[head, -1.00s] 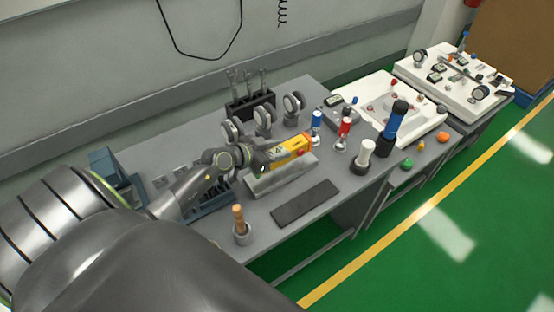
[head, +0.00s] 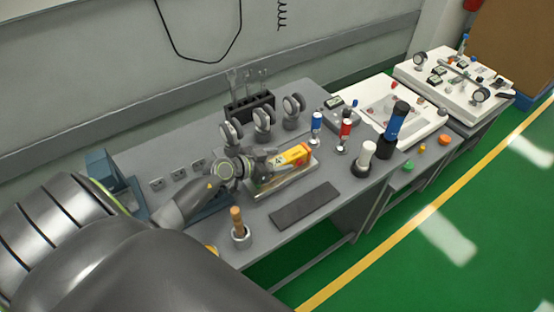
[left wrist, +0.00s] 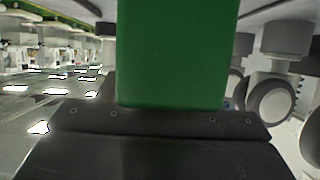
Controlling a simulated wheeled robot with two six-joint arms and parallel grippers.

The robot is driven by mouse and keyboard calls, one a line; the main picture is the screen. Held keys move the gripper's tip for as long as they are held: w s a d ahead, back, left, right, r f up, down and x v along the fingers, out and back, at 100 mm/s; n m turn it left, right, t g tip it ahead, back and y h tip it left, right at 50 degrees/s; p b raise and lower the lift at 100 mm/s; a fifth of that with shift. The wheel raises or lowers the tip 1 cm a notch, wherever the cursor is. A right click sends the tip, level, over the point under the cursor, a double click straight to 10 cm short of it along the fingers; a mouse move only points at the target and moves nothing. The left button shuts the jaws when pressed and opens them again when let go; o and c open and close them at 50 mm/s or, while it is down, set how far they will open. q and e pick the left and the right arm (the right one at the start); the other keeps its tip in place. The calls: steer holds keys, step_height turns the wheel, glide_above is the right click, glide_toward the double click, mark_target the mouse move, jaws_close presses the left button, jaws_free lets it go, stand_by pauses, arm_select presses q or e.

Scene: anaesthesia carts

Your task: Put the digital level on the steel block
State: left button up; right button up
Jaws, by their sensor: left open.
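The digital level (head: 292,155) is a yellow bar with a red patch at its right end. In the head view it lies along the top of the pale steel block (head: 290,187) and appears to rest on it. My left gripper (head: 263,165) is open at the level's left end, with its jaws close around or beside that end; the contact is too small to see. In the left wrist view a plain green face (left wrist: 177,55) fills the middle, very near the camera; I cannot tell which part it is. My right gripper is out of view.
A dark flat plate (head: 304,203) lies in front of the block. Several caster wheels (head: 264,122) stand behind it. A cup with a wooden-handled tool (head: 239,232) is near the front edge. Blue, red and white bottles (head: 344,132) stand to the right. A white tray (head: 425,115) lies beyond.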

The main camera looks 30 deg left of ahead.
arm_select(q)
steer(key=shift+s+a+r, duration=0.1)
steer(key=shift+s+r, duration=0.1)
steer(key=shift+r, duration=0.05)
steer(key=p+v, duration=0.1)
steer(key=v, duration=1)
steer(key=shift+s+p, duration=0.2)
steer(key=shift+p, duration=0.15)
steer(key=shift+a, duration=0.1)
